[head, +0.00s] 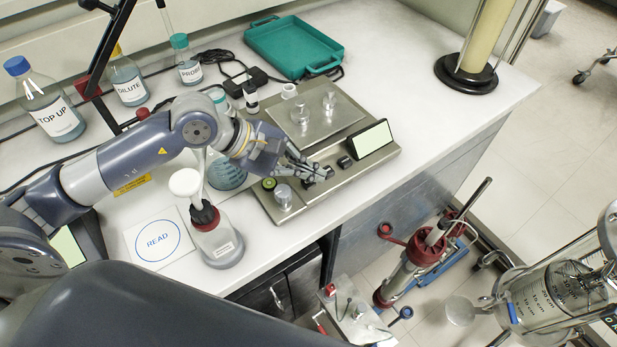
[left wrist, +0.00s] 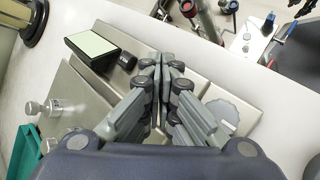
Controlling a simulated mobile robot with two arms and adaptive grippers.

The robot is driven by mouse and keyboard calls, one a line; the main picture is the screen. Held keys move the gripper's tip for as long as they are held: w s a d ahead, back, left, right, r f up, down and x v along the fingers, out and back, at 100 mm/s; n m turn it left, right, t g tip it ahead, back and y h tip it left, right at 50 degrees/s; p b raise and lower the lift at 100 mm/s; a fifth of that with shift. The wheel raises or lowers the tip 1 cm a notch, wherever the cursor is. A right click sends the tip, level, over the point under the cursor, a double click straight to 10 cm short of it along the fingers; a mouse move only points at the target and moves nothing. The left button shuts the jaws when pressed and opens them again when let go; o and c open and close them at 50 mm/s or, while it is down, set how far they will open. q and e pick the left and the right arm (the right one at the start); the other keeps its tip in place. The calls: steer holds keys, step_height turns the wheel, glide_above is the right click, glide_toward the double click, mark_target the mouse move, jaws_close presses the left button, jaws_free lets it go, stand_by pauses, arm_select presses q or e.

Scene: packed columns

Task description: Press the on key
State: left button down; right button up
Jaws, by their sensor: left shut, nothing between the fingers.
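The steel balance (head: 330,190) stands on the white bench with a tilted display (head: 372,138) at its right end. A black key (head: 344,162) sits on its front strip beside the display; the same key shows in the left wrist view (left wrist: 127,60). No key label is readable, so I cannot tell which is the on key. My left gripper (head: 318,173) is shut and empty, its fingertips low over the front strip, just left of that key. In the left wrist view the fingertips (left wrist: 160,62) hide what lies under them; I cannot tell whether they touch.
A teal tray (head: 293,47) lies behind. The bench's front edge is close to the balance.

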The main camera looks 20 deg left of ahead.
mark_target(308, 185)
arm_select(q)
steer(key=shift+r, duration=0.15)
steer(key=shift+r+p, duration=1.05)
steer(key=shift+r, duration=1.35)
steer(key=shift+r, duration=0.1)
